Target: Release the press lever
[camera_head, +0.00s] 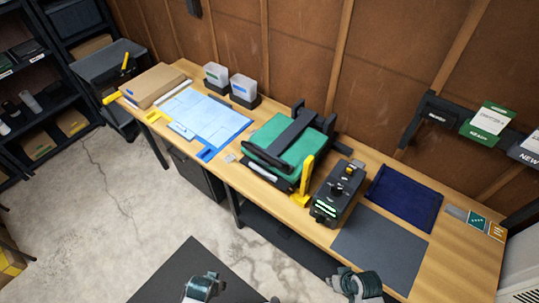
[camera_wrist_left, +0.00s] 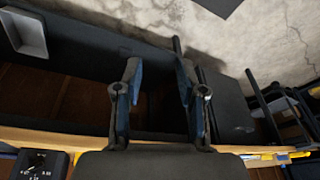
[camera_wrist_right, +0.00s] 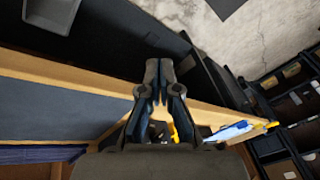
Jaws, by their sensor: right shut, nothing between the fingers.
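The press (camera_head: 280,145) is a black frame with a green body, standing on the wooden bench in the head view. Its yellow lever (camera_head: 307,172) stands upright at the press's front right corner. Nothing touches the lever. My right gripper (camera_wrist_right: 158,78) is shut and empty in the right wrist view, with the bench edge behind it. A small yellow part (camera_wrist_right: 174,132) shows behind its fingers; I cannot tell if it is the lever. My left gripper (camera_wrist_left: 158,78) is open and empty. Both arms show low in the head view, in front of the bench and apart from the press.
A black device (camera_head: 325,208) with green lights stands right of the press. Right of it lie a dark grey mat (camera_head: 380,246) and a blue tray (camera_head: 403,197). Left are blue sheets (camera_head: 207,116), two bins and a brown box (camera_head: 153,82).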

